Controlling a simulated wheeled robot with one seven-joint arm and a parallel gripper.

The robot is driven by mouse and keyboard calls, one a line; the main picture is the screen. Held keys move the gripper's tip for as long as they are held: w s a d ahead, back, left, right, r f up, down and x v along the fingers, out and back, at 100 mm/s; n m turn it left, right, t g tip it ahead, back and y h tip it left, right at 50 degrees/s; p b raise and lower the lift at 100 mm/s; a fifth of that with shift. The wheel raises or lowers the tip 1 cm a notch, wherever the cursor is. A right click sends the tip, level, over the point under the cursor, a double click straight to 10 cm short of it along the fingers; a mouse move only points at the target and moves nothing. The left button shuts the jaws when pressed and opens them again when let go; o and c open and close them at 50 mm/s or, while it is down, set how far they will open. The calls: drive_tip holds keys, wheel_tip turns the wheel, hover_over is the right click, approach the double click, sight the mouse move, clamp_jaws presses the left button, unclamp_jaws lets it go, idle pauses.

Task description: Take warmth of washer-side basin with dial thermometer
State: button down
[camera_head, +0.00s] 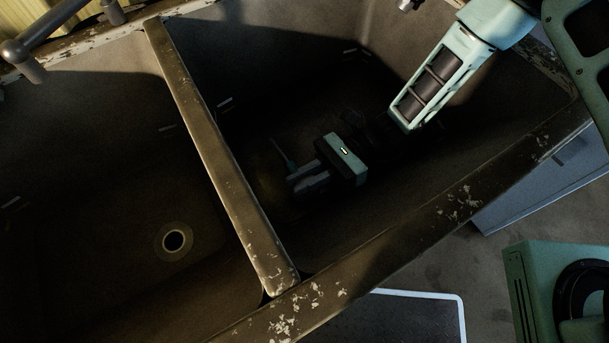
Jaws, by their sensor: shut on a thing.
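A worn brown double sink fills the camera_head view. My gripper (308,180) is down inside the right basin (285,70), near the divider side. Its fingers are shut on a thin teal-blue item (281,153) that sticks out past them to the upper left. This is likely the dial thermometer; its dial is not clear in the dark. I cannot tell whether its tip touches the basin floor. The left basin (90,180) is empty, with a round drain (174,240).
The scuffed divider (215,150) stands just left of my gripper. The chipped front rim (400,245) runs below my arm. A faucet (30,60) hangs at the upper left. A blue-grey box-like thing (540,185) stands outside the rim at right.

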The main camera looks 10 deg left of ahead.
drive_tip(key=shift+s+a, duration=0.2)
drive_tip(key=shift+a, duration=0.05)
drive_tip(key=shift+w+d, duration=0.1)
drive_tip(key=shift+w+d+p, duration=0.2)
drive_tip(key=shift+d+p, duration=0.1)
drive_tip(key=shift+s+a, duration=0.1)
drive_tip(key=shift+a, duration=0.05)
idle(0.4)
drive_tip(key=shift+s+a, duration=0.2)
drive_tip(key=shift+a, duration=0.05)
